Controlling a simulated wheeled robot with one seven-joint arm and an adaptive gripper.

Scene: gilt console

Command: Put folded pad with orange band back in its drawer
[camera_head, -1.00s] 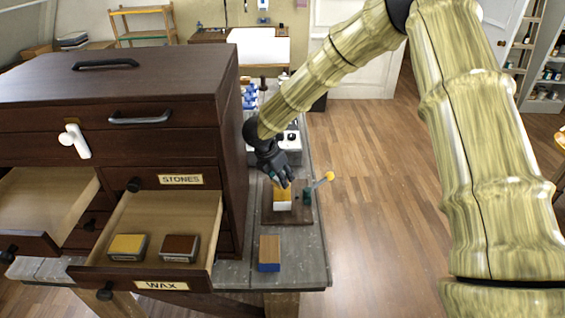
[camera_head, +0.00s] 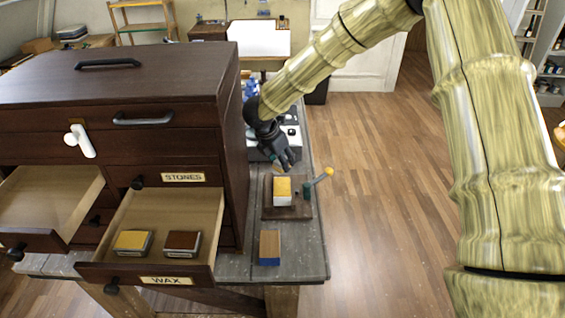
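A small white block with a yellow-orange top (camera_head: 283,190), the likeliest match for the folded pad, sits on a dark wooden board (camera_head: 271,211) on the bench. I cannot make out a separate band or folds. My gripper (camera_head: 286,168) hangs just beyond and above this block, with a small gap between; nothing shows held in it. Its fingers are too small and dark to tell open from shut. The drawer labelled WAX (camera_head: 128,268) is open and holds a yellow-topped tin (camera_head: 133,241) and a brown-topped tin (camera_head: 182,243). Another drawer (camera_head: 50,195) is open at left and looks empty.
A blue block with a brown top (camera_head: 269,247) lies on the bench (camera_head: 305,262) nearer me. A green post with a yellow-knobbed lever (camera_head: 318,181) stands at the board's right. The dark chest (camera_head: 130,75) rises left of my gripper. The STONES drawer (camera_head: 183,177) is shut.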

